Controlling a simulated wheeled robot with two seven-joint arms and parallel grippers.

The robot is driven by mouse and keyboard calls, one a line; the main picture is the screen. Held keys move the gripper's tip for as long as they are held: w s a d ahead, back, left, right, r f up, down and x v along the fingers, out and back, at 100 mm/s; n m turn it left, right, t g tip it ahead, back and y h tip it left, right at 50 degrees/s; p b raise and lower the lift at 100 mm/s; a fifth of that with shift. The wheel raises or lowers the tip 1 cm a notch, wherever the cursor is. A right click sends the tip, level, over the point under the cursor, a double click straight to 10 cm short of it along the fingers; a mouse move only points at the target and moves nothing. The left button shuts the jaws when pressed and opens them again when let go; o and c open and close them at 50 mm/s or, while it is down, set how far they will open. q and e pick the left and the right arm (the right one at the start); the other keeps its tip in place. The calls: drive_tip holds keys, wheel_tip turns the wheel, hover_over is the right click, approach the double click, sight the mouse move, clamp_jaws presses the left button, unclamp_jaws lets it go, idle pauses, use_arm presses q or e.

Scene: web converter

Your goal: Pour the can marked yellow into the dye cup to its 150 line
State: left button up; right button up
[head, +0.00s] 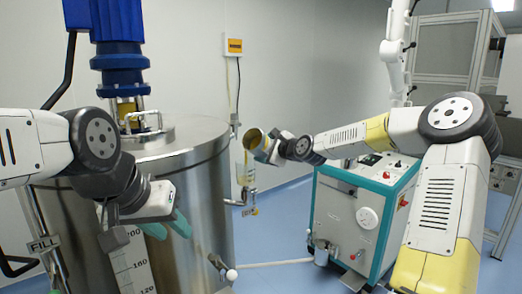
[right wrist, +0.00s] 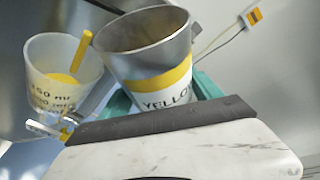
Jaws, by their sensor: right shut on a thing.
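The can marked yellow (right wrist: 165,80) is grey with a yellow band and the letters "YELLO" showing. My right gripper (head: 268,150) is shut on the can, which also shows in the head view (head: 253,139), tilted over the cup. The clear dye cup (right wrist: 58,98) stands left of the can in the right wrist view, with a "150 ml" mark. It also shows in the head view (head: 246,178) below the can. A yellow streak, apparently liquid, runs from near the can's rim into yellow in the cup. I cannot tell its exact level. My left gripper (head: 166,226) appears open and empty.
A large steel tank (head: 200,190) with a blue motor (head: 118,55) fills the left side. A "FILL" label and a numbered scale (head: 135,265) are on its front. A teal and white machine (head: 350,215) stands right of the cup. Blue floor lies between them.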

drive_tip(key=shift+r+n+t, duration=0.5)
drive_tip(key=shift+r+n, duration=0.4)
idle(0.5)
